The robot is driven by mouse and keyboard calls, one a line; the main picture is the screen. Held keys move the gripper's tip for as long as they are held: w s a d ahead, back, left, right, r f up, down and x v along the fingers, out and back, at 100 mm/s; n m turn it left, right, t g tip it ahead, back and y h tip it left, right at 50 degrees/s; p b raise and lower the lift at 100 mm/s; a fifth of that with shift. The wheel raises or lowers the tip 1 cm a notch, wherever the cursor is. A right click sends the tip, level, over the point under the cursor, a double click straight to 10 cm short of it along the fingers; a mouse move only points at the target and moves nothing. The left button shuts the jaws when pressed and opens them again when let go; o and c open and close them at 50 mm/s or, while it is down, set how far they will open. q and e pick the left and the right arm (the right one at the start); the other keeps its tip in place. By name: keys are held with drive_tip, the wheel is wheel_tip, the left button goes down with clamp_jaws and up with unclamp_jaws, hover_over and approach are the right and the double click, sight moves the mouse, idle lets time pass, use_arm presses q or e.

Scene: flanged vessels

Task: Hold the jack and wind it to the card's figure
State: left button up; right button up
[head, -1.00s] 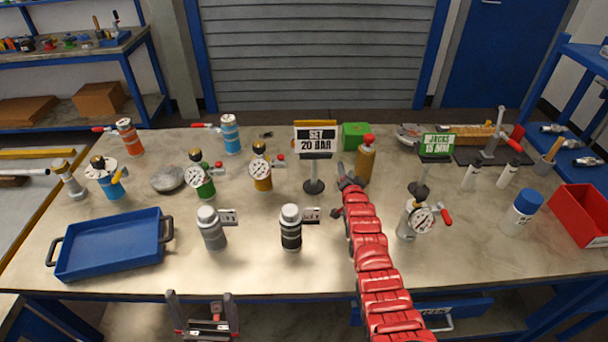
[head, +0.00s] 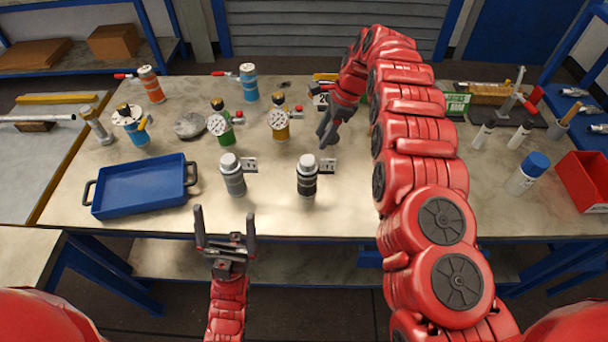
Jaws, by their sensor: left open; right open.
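Several cylinders stand on the table, and I cannot tell for certain which is the jack. A grey one (head: 233,176) and a black one (head: 307,178) with white caps stand at the front middle. Behind them are a green one (head: 222,128) and a yellow one (head: 281,125) with dial gauges. The green card (head: 457,102) is partly hidden by my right arm. My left gripper (head: 225,212) is open and empty at the front edge, before the grey cylinder.
A blue tray (head: 142,207) lies at the front left. A blue flanged vessel (head: 133,126), a round grey lump (head: 190,126), and orange (head: 151,86) and blue (head: 249,84) cylinders stand behind. A red bin (head: 582,186) and blue-capped bottle (head: 527,172) are at right.

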sight(307, 180)
use_arm(q)
drive_tip(key=w+d+f+g, duration=1)
drive_tip(key=w+d+g, duration=0.15)
drive_tip(key=w, duration=0.25)
wheel_tip(307, 180, down, 13)
drive_tip(key=w+n+g+y, duration=0.2)
drive_tip(key=n+g+y, duration=0.35)
drive_tip(key=y, duration=0.35)
drive_tip(key=shift+m+g, duration=0.3)
drive_tip(key=shift+m, duration=0.05)
drive_tip(key=x, duration=1.6)
drive_tip(key=shift+w+a+f, duration=0.1)
drive_tip(key=shift+a+f, duration=0.05)
drive_tip(key=shift+a, duration=0.15)
clamp_jaws()
